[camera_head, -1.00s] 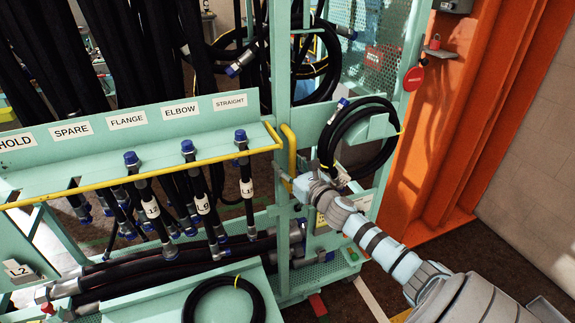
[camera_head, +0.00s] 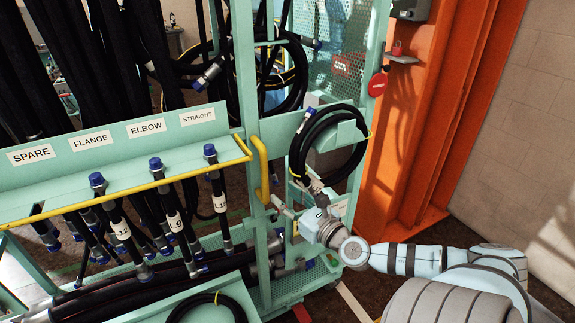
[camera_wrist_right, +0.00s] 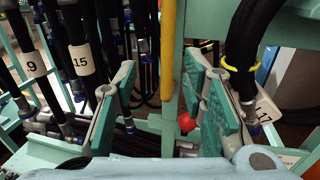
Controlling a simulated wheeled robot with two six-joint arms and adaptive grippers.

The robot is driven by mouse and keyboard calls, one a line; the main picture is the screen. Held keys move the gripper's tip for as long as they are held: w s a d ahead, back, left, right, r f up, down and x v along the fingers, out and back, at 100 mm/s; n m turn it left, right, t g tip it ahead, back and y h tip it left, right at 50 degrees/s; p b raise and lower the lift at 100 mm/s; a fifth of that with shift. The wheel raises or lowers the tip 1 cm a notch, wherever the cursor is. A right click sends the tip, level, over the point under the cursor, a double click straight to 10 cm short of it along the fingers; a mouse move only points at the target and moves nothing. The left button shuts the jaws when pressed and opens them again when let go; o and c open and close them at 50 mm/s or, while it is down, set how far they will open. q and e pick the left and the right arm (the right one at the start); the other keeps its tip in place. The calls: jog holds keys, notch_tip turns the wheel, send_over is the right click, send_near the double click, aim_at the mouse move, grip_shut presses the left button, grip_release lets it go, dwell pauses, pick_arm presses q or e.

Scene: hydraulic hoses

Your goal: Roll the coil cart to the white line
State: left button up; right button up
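The mint-green coil cart (camera_head: 246,90) stands in front of me, hung with black hoses. Its upright yellow handle (camera_head: 261,168) is at the corner post, and also shows in the wrist view (camera_wrist_right: 168,50). My right gripper (camera_head: 295,195) is just right of and below the handle. In the wrist view its two fingers (camera_wrist_right: 158,78) are apart, with the handle beyond the gap and nothing held. A small red ball (camera_wrist_right: 186,122) shows by the right finger. A pale strip on the floor (camera_head: 352,303), possibly the white line, lies right of the cart base. My left gripper is out of view.
A coiled black hose (camera_head: 328,145) hangs on the cart just above my right gripper. An orange steel column (camera_head: 430,110) stands close on the right, before a pale block wall (camera_head: 530,110). Blue-capped hoses (camera_head: 110,205) fill the labelled rack at left.

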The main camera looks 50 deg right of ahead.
jog(key=shift+w, duration=0.15)
jog(key=n+g+h+b, duration=0.25)
jog(key=n+h, duration=0.35)
jog(key=n, duration=2.6)
send_near(265, 170)
jog(key=x, duration=1.1)
jog(key=shift+w+p, duration=0.1)
jog(key=shift+p, duration=0.25)
jog(key=shift+c, duration=0.4)
grip_shut()
